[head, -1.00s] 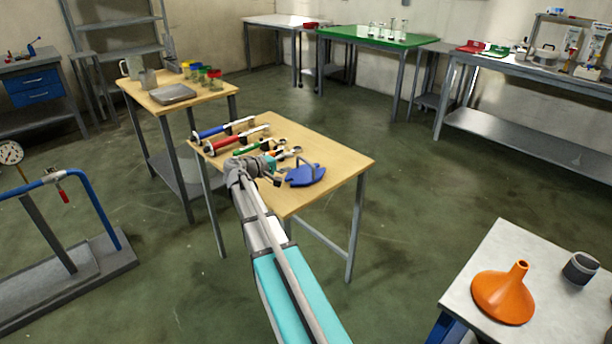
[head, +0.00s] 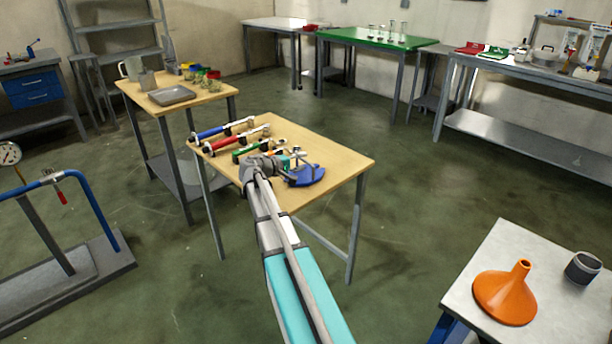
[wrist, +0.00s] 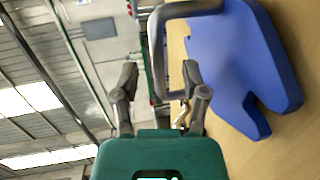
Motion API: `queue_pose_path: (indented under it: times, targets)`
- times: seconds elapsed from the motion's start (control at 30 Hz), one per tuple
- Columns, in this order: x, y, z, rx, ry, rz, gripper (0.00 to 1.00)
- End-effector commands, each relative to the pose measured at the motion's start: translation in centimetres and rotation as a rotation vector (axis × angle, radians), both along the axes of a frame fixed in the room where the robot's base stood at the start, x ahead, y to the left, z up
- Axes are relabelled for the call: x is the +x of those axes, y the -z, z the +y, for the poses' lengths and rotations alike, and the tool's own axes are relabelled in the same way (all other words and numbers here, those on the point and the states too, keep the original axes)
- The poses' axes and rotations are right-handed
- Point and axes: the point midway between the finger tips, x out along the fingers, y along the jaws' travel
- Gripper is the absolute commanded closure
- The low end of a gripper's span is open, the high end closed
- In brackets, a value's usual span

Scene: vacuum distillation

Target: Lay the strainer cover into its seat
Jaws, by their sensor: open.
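A blue flat plate with a notched edge and a grey loop handle (head: 308,176) lies on the near wooden table; I take it as the strainer cover. In the wrist view the blue plate (wrist: 235,60) fills the right side, its grey handle (wrist: 157,45) standing out from it. My gripper (head: 296,160) is low over the table at the plate's left side. In the wrist view my gripper (wrist: 160,75) is open, with the handle showing between and just beyond its fingers. Whether a finger touches it, I cannot tell. I cannot make out the seat.
Blue, red and green handled tools (head: 224,129) lie on the same wooden table (head: 340,160), left of and behind my gripper. A steel-topped table with an orange funnel (head: 505,292) and a dark cup (head: 582,268) stands at the front right. Open floor lies between.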

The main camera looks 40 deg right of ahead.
Motion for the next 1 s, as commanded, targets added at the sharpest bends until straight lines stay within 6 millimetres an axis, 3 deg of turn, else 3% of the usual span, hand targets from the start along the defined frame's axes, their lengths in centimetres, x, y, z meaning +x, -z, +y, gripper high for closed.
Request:
queue_pose_path:
  times: [0.2,0.77,1.0]
  targets:
    - [0.0,0.4,-1.7,0.000,-0.001,0.000,0.43]
    - [0.0,0.3,-1.7,0.000,-0.002,0.001,0.43]
    - [0.0,0.3,-1.6,0.000,-0.002,0.001,0.86]
